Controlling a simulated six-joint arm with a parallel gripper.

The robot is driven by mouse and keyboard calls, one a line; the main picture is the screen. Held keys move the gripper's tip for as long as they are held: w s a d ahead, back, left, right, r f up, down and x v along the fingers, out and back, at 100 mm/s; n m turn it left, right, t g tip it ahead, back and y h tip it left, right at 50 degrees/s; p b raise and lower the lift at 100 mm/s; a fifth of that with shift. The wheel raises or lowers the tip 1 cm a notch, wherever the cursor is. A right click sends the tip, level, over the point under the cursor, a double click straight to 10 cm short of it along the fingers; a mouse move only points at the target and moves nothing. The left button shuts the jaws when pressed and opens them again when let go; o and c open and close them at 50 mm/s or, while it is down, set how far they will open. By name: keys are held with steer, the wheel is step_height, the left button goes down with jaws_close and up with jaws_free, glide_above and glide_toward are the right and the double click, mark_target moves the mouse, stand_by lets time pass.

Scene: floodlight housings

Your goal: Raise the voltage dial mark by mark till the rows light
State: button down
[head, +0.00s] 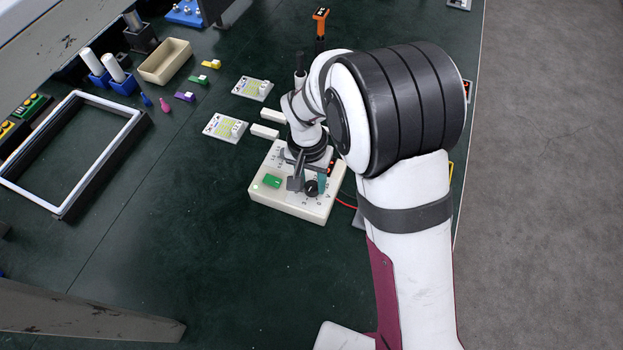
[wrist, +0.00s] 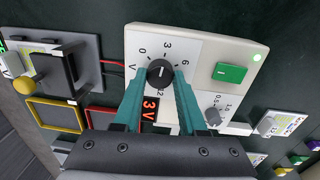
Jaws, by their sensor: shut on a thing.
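The cream power supply box (head: 262,196) lies on the green bench; it also fills the middle of the wrist view (wrist: 205,45). Its black voltage dial (wrist: 160,72) sits among marks 0, 3, 6 and 12, with its white line pointing roughly towards 3. The red display (wrist: 150,109) reads 3 V, partly covered by a finger. My gripper (wrist: 161,80) is shut on the dial, one teal finger on each side. A green switch (wrist: 230,73) and a glowing green lamp (wrist: 257,57) are on the box. Two LED boards (head: 225,128) (head: 253,88) lie behind; I cannot tell whether their rows are lit.
A smaller current knob (wrist: 212,117) is close to the right finger. A device with a yellow knob (wrist: 23,85) and a red lead stands at left in the wrist view. A black-and-white frame (head: 132,118) and cream bin (head: 165,61) are at far left.

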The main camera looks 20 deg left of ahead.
mark_target(308, 184)
stand_by(0.4)
steer(key=shift+c, duration=2.3)
jaws_free()
steer(key=shift+r, duration=0.1)
step_height(308, 184, up, 16)
steer(key=shift+a, duration=0.4)
steer(key=shift+f, duration=0.2)
steer(key=s+d+r+m+y, duration=0.1)
steer(key=s+d+r+m, duration=0.1)
steer(key=s+d, duration=0.5)
steer(key=s+d+r+m+y, duration=0.1)
steer(key=s+d+m, duration=0.15)
steer(key=d, duration=0.85)
steer(key=s+d+f+m, duration=0.1)
steer(key=s+d+f, duration=0.1)
steer(key=s, duration=0.6)
steer(key=shift+s+d+f, duration=0.25)
steer(key=shift+d+f, duration=0.05)
steer(key=shift+d, duration=0.25)
